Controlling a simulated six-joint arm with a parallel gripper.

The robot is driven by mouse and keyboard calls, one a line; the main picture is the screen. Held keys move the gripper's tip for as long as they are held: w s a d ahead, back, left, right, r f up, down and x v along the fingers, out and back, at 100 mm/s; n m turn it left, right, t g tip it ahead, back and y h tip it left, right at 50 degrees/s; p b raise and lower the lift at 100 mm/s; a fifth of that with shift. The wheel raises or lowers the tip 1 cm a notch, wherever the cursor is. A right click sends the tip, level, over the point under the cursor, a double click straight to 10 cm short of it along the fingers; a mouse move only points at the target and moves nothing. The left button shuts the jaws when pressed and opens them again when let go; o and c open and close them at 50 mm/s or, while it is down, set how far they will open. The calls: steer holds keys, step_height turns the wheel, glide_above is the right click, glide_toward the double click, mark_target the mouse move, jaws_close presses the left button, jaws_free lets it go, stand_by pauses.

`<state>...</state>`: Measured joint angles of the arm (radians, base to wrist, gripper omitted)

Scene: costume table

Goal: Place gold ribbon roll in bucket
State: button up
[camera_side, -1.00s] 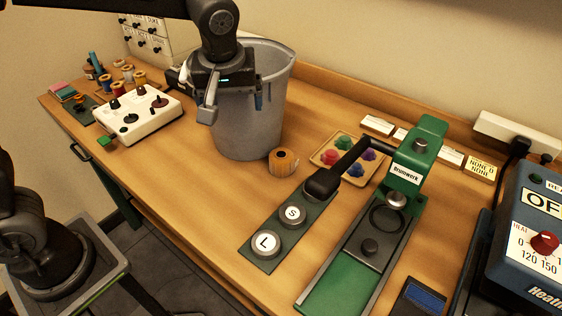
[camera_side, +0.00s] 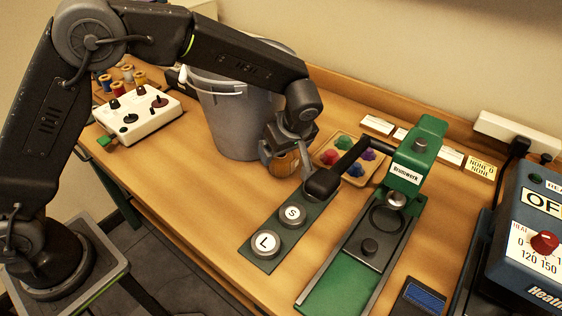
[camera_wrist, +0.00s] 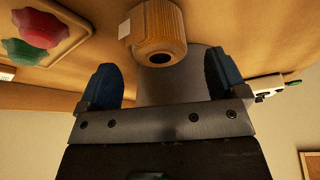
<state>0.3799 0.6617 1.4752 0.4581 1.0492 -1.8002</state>
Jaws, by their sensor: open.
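The gold ribbon roll (camera_side: 285,164) stands on the wooden table just right of the grey bucket's base. In the wrist view the roll (camera_wrist: 159,36) shows its dark core hole and lies beyond the fingertips, between their lines. My gripper (camera_side: 287,158) is at the roll in the side view and partly hides it. In the wrist view its two blue-padded fingers (camera_wrist: 161,78) are apart with nothing between them. The grey bucket (camera_side: 236,115) stands upright behind and left of the roll; my arm crosses in front of its rim, and its inside is hidden.
A tray of coloured pieces (camera_side: 341,170) sits close right of the roll. The green press (camera_side: 410,165) with its black handle stands further right. A strip with S and L buttons (camera_side: 275,243) lies in front. A white control box (camera_side: 139,118) is at the left.

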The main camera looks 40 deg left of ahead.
mark_target(279, 158)
steer(key=shift+x, duration=2.7)
steer(key=shift+c, duration=0.3)
steer(key=c, duration=1)
steer(key=shift+c, duration=0.2)
steer(key=shift+r, duration=0.1)
